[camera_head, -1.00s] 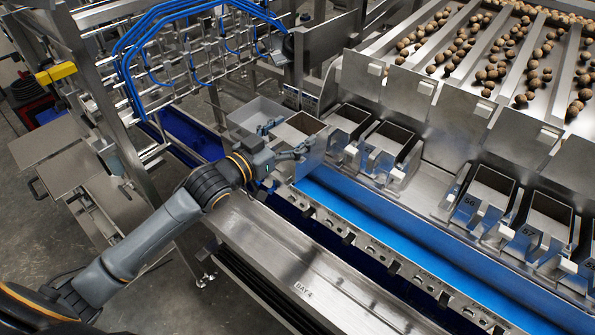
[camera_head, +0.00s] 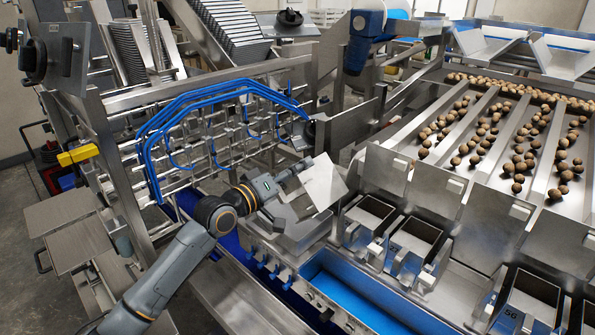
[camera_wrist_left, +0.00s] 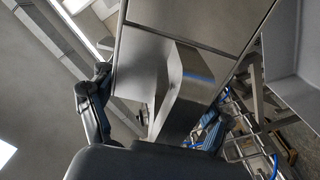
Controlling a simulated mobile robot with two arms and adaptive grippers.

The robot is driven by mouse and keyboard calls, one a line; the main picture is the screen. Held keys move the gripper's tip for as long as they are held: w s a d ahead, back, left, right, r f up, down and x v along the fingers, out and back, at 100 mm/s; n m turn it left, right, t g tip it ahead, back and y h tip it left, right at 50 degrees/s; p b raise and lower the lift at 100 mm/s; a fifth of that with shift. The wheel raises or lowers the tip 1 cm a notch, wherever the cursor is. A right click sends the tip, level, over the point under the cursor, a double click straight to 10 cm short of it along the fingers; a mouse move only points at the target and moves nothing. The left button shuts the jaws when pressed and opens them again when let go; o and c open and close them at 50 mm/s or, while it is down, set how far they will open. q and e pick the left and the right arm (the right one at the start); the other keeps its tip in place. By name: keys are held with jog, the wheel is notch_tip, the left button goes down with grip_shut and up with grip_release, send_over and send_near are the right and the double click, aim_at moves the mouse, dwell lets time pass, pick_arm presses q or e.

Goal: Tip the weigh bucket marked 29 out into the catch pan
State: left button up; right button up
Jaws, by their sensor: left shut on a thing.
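My left gripper (camera_head: 290,184) is shut on a bare metal weigh bucket (camera_head: 323,183), held raised and tilted, with a bright flat face toward the head camera. No number can be read on it. In the left wrist view the bucket (camera_wrist_left: 185,90) shows as grey metal faces between the dark fingers. A grey metal pan (camera_head: 312,235), seemingly the catch pan, lies below the bucket, partly hidden by my gripper and arm. I cannot see whether anything is falling or lies in the pan. My right gripper is not in view.
Other weigh buckets (camera_head: 413,240) stand in a row at the right, one marked 56 (camera_head: 509,313). A blue channel (camera_head: 345,290) runs in front of them. A wire rack with blue tubing (camera_head: 215,125) stands behind my arm. Sloped chutes (camera_head: 490,140) carry round brown produce.

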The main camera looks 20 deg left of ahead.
pick_arm(q)
jog(key=n, duration=0.1)
jog(key=f+n, duration=0.1)
jog(key=a+n, duration=0.1)
jog(key=shift+w+f+n, duration=0.3)
jog(key=shift+f, duration=0.05)
jog(key=f+n, duration=0.1)
jog(key=a+f+n, duration=0.1)
jog(key=n, duration=0.1)
jog(key=shift+w+a, duration=0.1)
jog(key=shift+w+a+f+n, duration=0.1)
jog(key=shift+a+f+n, duration=0.3)
jog(key=shift+n, duration=0.55)
jog(key=shift+w+a+f+n, duration=0.2)
jog(key=shift+f+n, duration=0.3)
jog(key=shift+n, duration=0.5)
jog(key=shift+w+a+f+n, duration=0.1)
jog(key=shift+a+f+n, duration=0.3)
jog(key=shift+n, duration=0.55)
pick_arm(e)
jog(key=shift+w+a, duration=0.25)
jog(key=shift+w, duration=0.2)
pick_arm(q)
jog(key=shift+d, duration=0.1)
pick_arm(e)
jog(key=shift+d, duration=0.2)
